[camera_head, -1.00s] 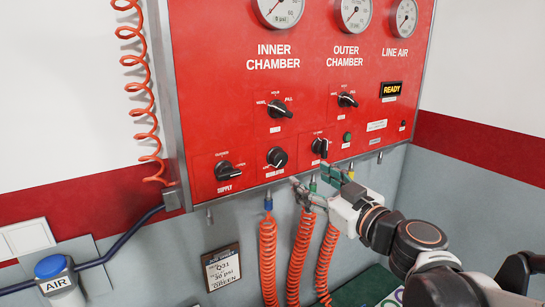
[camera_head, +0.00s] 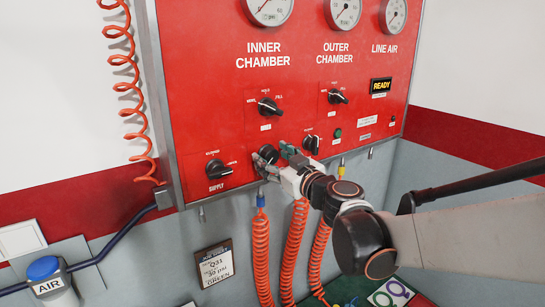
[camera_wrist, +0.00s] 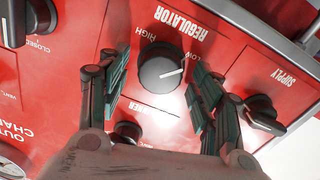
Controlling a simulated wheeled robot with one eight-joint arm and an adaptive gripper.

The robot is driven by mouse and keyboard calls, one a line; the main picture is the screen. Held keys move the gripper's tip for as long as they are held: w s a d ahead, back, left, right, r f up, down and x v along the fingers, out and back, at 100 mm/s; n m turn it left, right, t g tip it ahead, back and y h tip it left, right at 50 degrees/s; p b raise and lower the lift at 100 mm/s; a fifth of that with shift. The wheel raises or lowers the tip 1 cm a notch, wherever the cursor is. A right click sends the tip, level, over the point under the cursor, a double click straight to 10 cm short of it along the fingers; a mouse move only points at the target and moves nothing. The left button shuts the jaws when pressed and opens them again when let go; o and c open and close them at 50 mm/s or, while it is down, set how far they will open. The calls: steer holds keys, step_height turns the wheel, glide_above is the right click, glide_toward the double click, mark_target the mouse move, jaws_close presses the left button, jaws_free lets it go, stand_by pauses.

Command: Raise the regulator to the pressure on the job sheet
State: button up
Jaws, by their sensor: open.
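The regulator knob (camera_wrist: 160,68) is a round black knob with a white pointer line, on the red panel (camera_head: 220,110). In the wrist view it sits between and just ahead of the two fingers, with LOW and HIGH marked beside it. In the head view the regulator knob (camera_head: 268,153) is partly covered by my gripper (camera_head: 273,160). My gripper is open, with green-padded fingers (camera_wrist: 158,92) on either side of the knob; contact cannot be told. The job sheet (camera_head: 215,265) hangs below the panel and seems to read Q31, 30 psi, GREEN.
The supply knob (camera_head: 218,172) is left of the regulator, and another black knob (camera_head: 312,144) is close on the right. Orange coiled hoses (camera_head: 261,250) hang below. Inner chamber (camera_head: 268,8), outer chamber (camera_head: 343,10) and line air (camera_head: 393,14) gauges are cut off at the top.

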steer(key=shift+w+a, duration=0.15)
steer(key=shift+w, duration=0.1)
steer(key=c, duration=1.1)
steer(key=shift+o, duration=0.2)
steer(key=shift+m, duration=0.3)
